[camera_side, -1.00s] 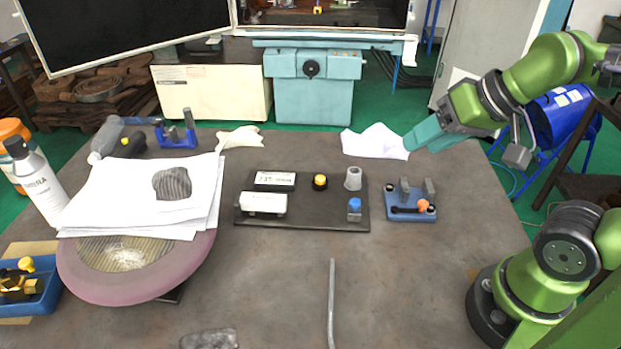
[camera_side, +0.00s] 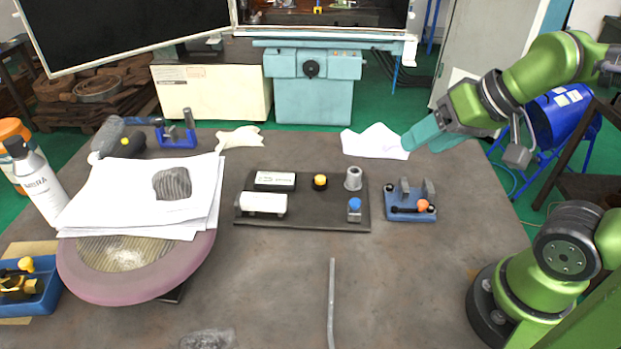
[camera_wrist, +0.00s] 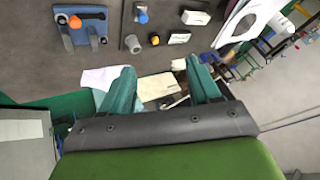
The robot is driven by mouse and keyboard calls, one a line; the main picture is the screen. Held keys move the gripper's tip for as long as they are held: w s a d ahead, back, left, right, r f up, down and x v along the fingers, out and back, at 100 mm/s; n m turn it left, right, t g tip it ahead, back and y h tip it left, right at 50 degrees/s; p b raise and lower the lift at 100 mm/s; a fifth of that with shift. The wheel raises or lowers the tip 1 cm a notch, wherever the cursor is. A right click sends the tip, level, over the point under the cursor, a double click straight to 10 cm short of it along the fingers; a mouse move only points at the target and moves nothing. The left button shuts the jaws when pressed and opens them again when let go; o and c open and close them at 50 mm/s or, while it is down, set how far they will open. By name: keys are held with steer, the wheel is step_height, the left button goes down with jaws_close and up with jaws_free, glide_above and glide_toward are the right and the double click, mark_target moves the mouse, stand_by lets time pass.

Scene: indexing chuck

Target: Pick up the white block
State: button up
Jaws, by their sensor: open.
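The white block (camera_side: 265,203) sits at the front left of a dark board (camera_side: 312,222) on the table. In the wrist view it lies near the top edge (camera_wrist: 195,17), beyond a second white piece with dark print (camera_wrist: 179,38). That printed piece (camera_side: 275,181) is behind the white block in the side view. My gripper (camera_side: 420,136) is raised at the back right, well away from the block. Its two teal fingers are spread apart in the wrist view (camera_wrist: 162,84), with nothing held between them.
The board also carries a yellow knob (camera_side: 320,181), a grey cone (camera_side: 353,179) and a blue-topped piece (camera_side: 354,210). A blue fixture (camera_side: 410,212) with an orange ball stands to its right. Papers (camera_side: 120,215) lie left, and a metal rod (camera_side: 331,300) lies in front.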

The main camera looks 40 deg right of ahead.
steer(key=n+g+y, duration=0.1)
steer(key=n+g, duration=0.3)
steer(key=n, duration=0.9)
glide_toward(264, 198)
steer(key=x, duration=0.3)
steer(key=shift+w+a+f, duration=0.15)
steer(key=shift+w+a, duration=0.05)
steer(key=shift+a, duration=0.1)
steer(key=shift+d+x, duration=0.1)
steer(key=shift+x, duration=1.25)
steer(key=shift+d+x, duration=0.15)
steer(key=shift+x, duration=1.15)
steer(key=shift+f, duration=0.35)
jaws_close()
